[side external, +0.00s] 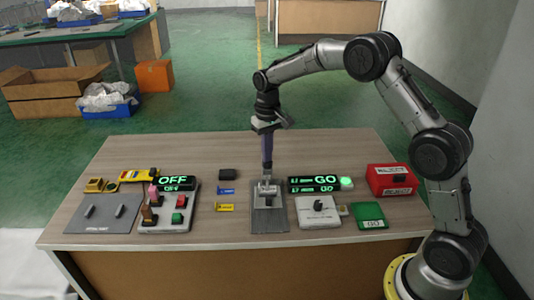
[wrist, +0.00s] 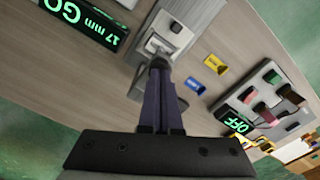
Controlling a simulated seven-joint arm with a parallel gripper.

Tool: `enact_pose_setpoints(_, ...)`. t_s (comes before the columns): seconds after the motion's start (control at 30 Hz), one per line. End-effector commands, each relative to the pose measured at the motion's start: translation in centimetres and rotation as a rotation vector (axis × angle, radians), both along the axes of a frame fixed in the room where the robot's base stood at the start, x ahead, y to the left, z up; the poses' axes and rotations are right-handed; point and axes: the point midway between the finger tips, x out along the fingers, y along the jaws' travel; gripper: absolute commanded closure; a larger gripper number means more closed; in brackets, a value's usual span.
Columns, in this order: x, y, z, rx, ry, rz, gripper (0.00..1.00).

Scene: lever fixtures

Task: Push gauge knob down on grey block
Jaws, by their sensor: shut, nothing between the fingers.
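The grey block (side external: 271,200) stands on a dark grey plate (side external: 269,222) near the middle of the table. The gauge knob sits on the block's top and is mostly hidden by my fingertips. My gripper (side external: 266,178) points straight down, shut and empty, with its tips at the top of the block. In the wrist view the gripper (wrist: 158,64) reaches to the light grey block (wrist: 168,36), its tips at the recessed part with the knob. I cannot tell whether the tips touch the knob.
An OFF display and switch panel (side external: 168,216) stand at left, with a grey plate (side external: 103,213) beyond. Blue (side external: 226,190) and yellow (side external: 224,207) tags lie left of the block. A white knob box (side external: 318,211), green box (side external: 369,215) and red box (side external: 392,180) are at right.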

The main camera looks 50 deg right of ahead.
Motion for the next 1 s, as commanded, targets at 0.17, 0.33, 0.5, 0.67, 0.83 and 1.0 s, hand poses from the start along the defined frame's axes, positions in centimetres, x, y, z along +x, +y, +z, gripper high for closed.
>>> enact_pose_setpoints(0.17, -0.1, 0.0, 0.6, 0.0, 0.005, 0.0, 1.0)
enact_pose_setpoints(0.33, -0.1, 0.0, 2.0, 0.0, 0.004, 0.0, 1.0)
enact_pose_setpoints(0.5, 0.0, 0.0, 3.3, 0.001, 0.002, 0.0, 1.0)
enact_pose_setpoints(0.67, 0.0, 0.0, 4.4, 0.0, 0.001, 0.0, 1.0)
enact_pose_setpoints(0.83, 0.0, 0.0, 5.7, 0.0, 0.0, 0.0, 1.0)
enact_pose_setpoints(1.0, 0.0, 0.0, 6.9, 0.0, 0.001, 0.0, 1.0)
